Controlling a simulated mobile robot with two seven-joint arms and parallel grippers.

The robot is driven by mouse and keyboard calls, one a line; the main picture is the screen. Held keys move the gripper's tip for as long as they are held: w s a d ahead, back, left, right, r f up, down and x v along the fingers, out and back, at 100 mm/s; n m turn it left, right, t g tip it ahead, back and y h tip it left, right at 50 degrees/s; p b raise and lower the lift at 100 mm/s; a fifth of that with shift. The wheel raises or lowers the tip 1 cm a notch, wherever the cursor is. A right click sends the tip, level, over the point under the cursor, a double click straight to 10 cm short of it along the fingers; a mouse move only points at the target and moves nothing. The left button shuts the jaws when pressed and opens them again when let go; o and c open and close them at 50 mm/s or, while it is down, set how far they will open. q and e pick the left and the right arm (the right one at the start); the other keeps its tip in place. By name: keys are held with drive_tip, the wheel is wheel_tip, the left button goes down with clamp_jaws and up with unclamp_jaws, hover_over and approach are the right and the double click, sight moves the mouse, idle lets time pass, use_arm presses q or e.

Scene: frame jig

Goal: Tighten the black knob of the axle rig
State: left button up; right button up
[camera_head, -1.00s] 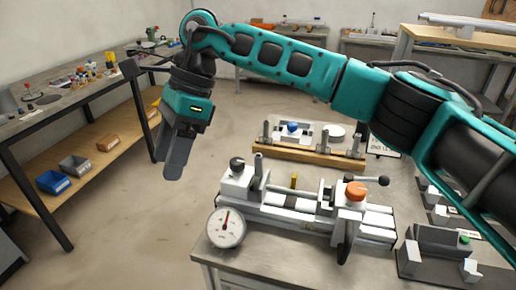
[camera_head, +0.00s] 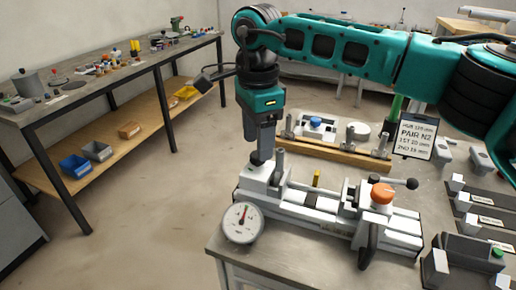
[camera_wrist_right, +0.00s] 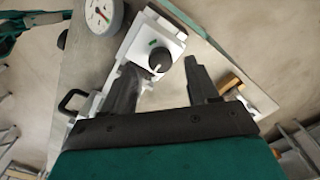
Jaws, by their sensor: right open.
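The axle rig (camera_head: 330,208) is a white and grey fixture on a table, with a dial gauge (camera_head: 243,222) at its left front and an orange knob (camera_head: 382,193) at its right. The black knob (camera_head: 257,159) sits on the rig's left block. My right gripper (camera_head: 261,148) points down just above that block, partly covering the knob. My left gripper is not in view.
A dark upright post (camera_head: 279,165) stands close to the right of the gripper. Behind the rig is a wooden rail (camera_head: 335,152) with pegs, and a sign (camera_head: 416,137). Dark fixtures (camera_head: 462,262) stand at right. A side bench (camera_head: 95,95) is at left, with open floor between.

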drive_tip(key=shift+f, duration=1.35)
drive_tip(key=shift+c, duration=0.2)
drive_tip(key=c, duration=1)
